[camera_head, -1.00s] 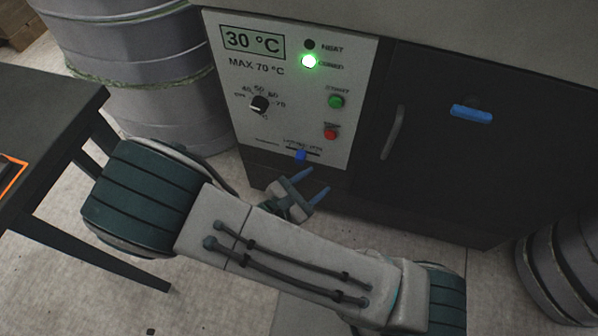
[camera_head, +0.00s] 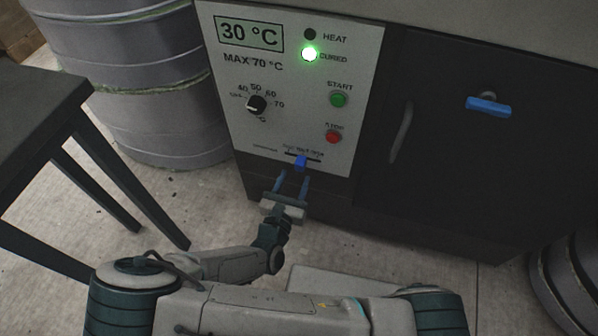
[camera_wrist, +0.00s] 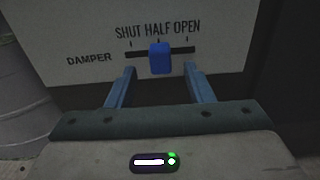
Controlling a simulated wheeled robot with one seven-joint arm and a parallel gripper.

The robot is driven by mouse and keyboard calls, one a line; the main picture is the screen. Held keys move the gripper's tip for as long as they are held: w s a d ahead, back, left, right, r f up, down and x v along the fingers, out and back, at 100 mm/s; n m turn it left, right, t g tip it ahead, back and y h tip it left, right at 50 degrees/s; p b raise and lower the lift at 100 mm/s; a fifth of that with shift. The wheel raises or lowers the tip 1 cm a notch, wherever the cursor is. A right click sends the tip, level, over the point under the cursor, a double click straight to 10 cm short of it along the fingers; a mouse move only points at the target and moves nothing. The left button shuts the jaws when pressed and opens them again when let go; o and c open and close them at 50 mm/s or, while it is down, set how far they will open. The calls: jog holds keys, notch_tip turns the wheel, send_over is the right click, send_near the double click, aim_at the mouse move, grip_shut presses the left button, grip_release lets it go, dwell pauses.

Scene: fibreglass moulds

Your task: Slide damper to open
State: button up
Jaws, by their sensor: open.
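The damper is a small blue slider knob (camera_wrist: 160,58) in a dark horizontal slot marked SHUT, HALF and OPEN from left to right. In the wrist view the knob stands at the HALF mark. It also shows low on the pale control panel in the head view (camera_head: 301,162). My gripper (camera_wrist: 160,80) is open, with one blue finger to the lower left of the knob and one to the lower right. The knob lies ahead of the gap between them, and the fingers appear not to grip it. My gripper also shows just below the knob in the head view (camera_head: 291,178).
The control panel (camera_head: 235,100) reads 30 °C, with the green CURED lamp (camera_head: 310,54) lit. A dark door (camera_head: 450,160) with a blue latch (camera_head: 489,106) is at right. A grey drum (camera_head: 150,100) and dark table (camera_head: 40,100) are at left.

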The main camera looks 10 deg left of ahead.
aim_at(299, 168)
jog(key=shift+w+d+b, duration=0.15)
jog(key=shift+w+b, duration=0.25)
jog(key=shift+w, duration=1.75)
grip_shut()
jog(key=d+p, duration=0.1)
jog(key=d, duration=0.1)
jog(key=d+p, duration=0.1)
jog(key=d, duration=0.1)
jog(key=shift+s+r, duration=0.15)
jog(key=shift+d, duration=0.25)
grip_release()
jog(key=shift+d, duration=0.1)
